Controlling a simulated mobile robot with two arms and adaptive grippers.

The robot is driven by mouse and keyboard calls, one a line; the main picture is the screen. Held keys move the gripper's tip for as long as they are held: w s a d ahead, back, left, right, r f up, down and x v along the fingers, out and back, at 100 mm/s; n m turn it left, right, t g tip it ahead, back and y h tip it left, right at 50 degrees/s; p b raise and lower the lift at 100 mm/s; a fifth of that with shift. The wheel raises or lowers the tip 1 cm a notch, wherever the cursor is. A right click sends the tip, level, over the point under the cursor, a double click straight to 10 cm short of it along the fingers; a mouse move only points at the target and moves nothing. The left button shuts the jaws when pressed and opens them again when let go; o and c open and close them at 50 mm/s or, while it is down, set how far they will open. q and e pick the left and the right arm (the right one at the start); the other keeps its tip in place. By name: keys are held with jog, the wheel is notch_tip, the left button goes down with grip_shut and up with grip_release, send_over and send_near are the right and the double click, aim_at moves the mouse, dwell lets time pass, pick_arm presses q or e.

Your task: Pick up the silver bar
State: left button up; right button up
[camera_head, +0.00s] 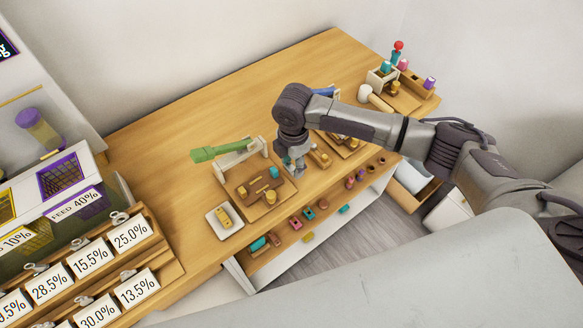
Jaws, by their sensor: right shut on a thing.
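My right gripper (292,166) reaches in from the right and points down at the right edge of a brown wooden board (240,187) on the table. It is shut on a small grey thing at its fingertips, which looks like the silver bar (298,174). The fingers hide most of it, and I cannot tell whether it still touches the board. My left gripper is not in view.
A second board (346,145) lies to the right. Price racks (178,268) stand at left. The table's back left (165,140) is clear.

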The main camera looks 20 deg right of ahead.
jog(key=s+d+r+b, duration=0.2)
jog(key=s+d+r, duration=0.6)
jog(key=s, duration=0.1)
jog(key=s+a+r+m+b, duration=0.1)
jog(key=s+a+r+m, duration=0.1)
jog(key=m, duration=0.9)
jog(key=s+a+r+m, duration=0.2)
jog(key=s+m, duration=0.1)
jog(key=m, duration=0.7)
jog(key=shift+r+m+b, duration=0.3)
jog(key=shift+m+b, duration=0.1)
jog(key=shift+d, duration=0.1)
